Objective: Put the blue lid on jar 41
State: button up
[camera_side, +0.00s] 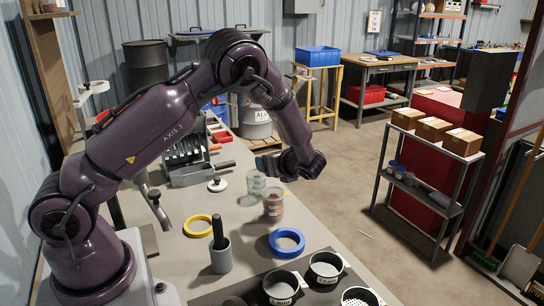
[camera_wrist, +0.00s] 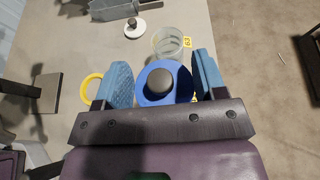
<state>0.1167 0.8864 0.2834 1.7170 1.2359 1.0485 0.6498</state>
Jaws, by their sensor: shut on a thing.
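In the wrist view, my gripper (camera_wrist: 163,82) is shut on the blue lid (camera_wrist: 150,96), a blue disc with a dark round knob. The blue finger pads stand either side of it. A clear open jar (camera_wrist: 168,42) with a yellow tag (camera_wrist: 187,42) is just beyond the lid; the tag's number is not clear. In the side view, my gripper (camera_side: 268,163) hangs above two jars: a clear one (camera_side: 256,184) and one with brownish contents (camera_side: 273,206). The brownish jar is largely hidden in the wrist view. I cannot tell which is jar 41.
A white lid with a dark knob (camera_side: 217,185) lies left of the jars. A yellow ring (camera_side: 198,225), a blue ring (camera_side: 286,242) and a grey cup with a dark handle (camera_side: 220,256) are nearby. Dark round containers (camera_side: 326,267) stand at the front edge.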

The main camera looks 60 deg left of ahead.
notch_tip(320, 180, down, 7)
dwell(0.8)
jog(key=shift+f, duration=0.1)
dwell(0.5)
jog(key=o, duration=1)
